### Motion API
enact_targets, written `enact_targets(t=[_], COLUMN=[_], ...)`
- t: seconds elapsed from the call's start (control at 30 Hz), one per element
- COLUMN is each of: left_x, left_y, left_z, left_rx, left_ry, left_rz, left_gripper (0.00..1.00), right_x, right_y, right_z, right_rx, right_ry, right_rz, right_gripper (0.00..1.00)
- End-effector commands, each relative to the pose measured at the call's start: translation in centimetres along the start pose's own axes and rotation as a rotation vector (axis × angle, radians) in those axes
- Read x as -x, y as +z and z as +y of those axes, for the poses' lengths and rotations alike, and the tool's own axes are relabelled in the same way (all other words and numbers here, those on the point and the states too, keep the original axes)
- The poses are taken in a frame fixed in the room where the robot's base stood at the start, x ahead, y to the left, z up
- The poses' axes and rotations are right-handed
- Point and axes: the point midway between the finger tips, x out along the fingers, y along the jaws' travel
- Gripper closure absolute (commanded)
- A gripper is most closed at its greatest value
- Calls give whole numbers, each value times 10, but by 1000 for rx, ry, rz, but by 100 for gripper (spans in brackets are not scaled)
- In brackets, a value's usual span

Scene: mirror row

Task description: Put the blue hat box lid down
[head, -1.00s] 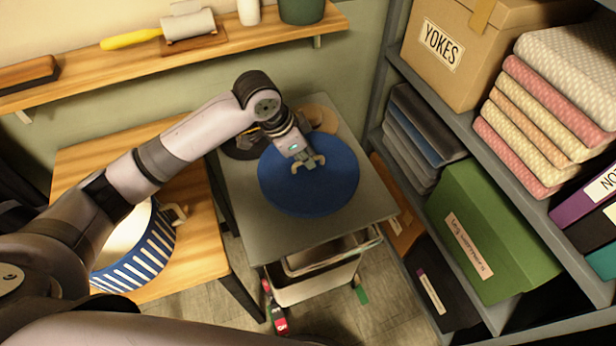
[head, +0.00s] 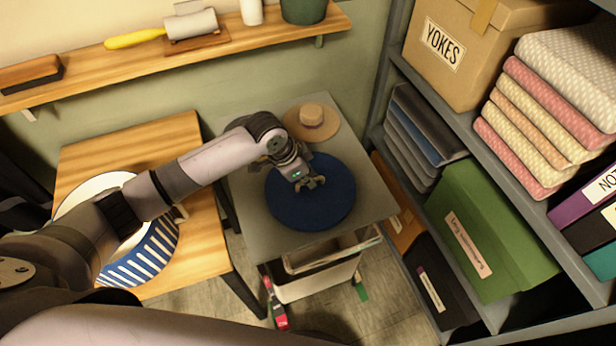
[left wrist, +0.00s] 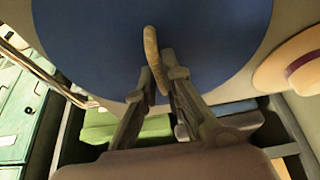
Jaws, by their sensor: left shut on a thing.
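The blue hat box lid (head: 322,208) is a round dark blue disc, lying flat at or just above the grey table (head: 360,225). I cannot tell whether it touches the top. My left gripper (head: 312,184) is over its middle, shut on the lid's tan handle. The left wrist view shows the fingers (left wrist: 160,78) closed around the curved handle (left wrist: 151,48), with the blue lid (left wrist: 95,40) behind it. The open blue-and-white striped hat box (head: 150,255) stands on the wooden table at left, partly hidden by my arm. My right gripper is not in view.
A straw hat (head: 312,118) lies at the back of the grey table; it shows in the left wrist view (left wrist: 292,62). A wall shelf (head: 200,55) runs behind. A loaded shelving unit (head: 505,190) stands close at right. A bin (head: 315,275) sits below the table's front.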

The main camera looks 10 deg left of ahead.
Motion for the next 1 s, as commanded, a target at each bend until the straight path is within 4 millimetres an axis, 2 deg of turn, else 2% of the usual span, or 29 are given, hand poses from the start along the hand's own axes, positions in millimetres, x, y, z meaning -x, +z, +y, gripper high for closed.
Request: enact_targets(t=[0.03,0.07,0.33,0.6,0.73,0.87,1.0], left_x=[-2,-2,-1,-1,6,25,56], left_y=[1,1,1,1,-1,0,0], left_z=[0,0,0,0,-1,-1,-1], left_rx=[1,1,1,0,0,-1,-1], left_ry=[1,1,1,0,-1,-2,-3], left_rz=[0,-1,-1,-1,0,1,0], left_gripper=[100,90,72,72,72,72,72], right_x=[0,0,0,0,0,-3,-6], right_y=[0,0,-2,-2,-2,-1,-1], right_z=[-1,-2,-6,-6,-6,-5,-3], right_rx=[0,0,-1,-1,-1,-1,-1], right_ry=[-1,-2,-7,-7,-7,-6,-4], right_rz=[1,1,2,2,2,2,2], right_gripper=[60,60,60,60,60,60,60])
